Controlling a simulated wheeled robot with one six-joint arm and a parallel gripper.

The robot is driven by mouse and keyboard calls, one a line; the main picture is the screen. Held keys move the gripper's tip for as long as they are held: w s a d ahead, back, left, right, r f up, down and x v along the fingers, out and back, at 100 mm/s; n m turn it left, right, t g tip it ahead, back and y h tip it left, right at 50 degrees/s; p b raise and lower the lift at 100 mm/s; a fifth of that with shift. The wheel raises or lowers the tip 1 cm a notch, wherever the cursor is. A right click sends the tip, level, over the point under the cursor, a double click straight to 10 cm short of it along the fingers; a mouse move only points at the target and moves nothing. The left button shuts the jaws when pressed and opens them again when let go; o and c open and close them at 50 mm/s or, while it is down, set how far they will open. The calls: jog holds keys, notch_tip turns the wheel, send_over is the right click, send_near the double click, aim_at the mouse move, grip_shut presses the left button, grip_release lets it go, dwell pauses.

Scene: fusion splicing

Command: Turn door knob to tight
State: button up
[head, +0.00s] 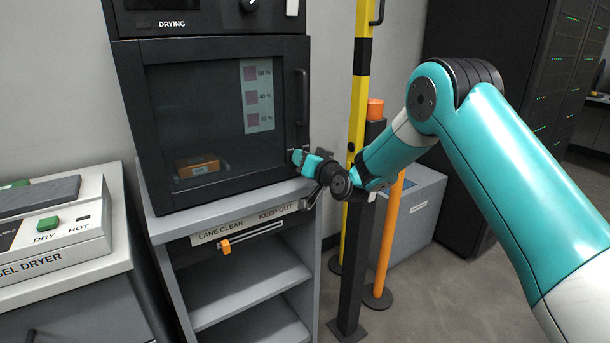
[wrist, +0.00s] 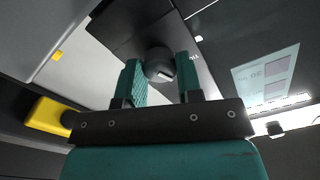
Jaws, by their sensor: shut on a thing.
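The dark drying cabinet (head: 215,30) stands on a grey shelf unit, with its glass door (head: 200,95) closed against the frame. The door knob (wrist: 156,58) is dark and round with a pale mark on its lower part, seen in the wrist view. My gripper (wrist: 159,72) is shut on the knob, with one teal finger on each side of it. In the head view my gripper (head: 308,164) is at the door's lower right corner and hides the knob. The small labels beside the knob cannot be read.
A vertical door handle (head: 302,97) is above my gripper. A yellow and black post (head: 360,80) and an orange-topped dark post (head: 375,110) stand close to the right. Below is a slider with an orange tab (head: 226,247). A gel dryer (head: 50,225) is at left.

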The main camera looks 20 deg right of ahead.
jog(key=n+b, duration=0.1)
jog(key=b, duration=0.1)
jog(key=n+b, duration=0.2)
jog(key=shift+f, duration=0.3)
jog(key=shift+r+n+b, duration=0.2)
jog(key=shift+n+b, duration=0.6)
jog(key=shift+b, duration=0.2)
jog(key=shift+r, duration=0.1)
jog(key=o, duration=0.9)
jog(key=shift+o, duration=0.2)
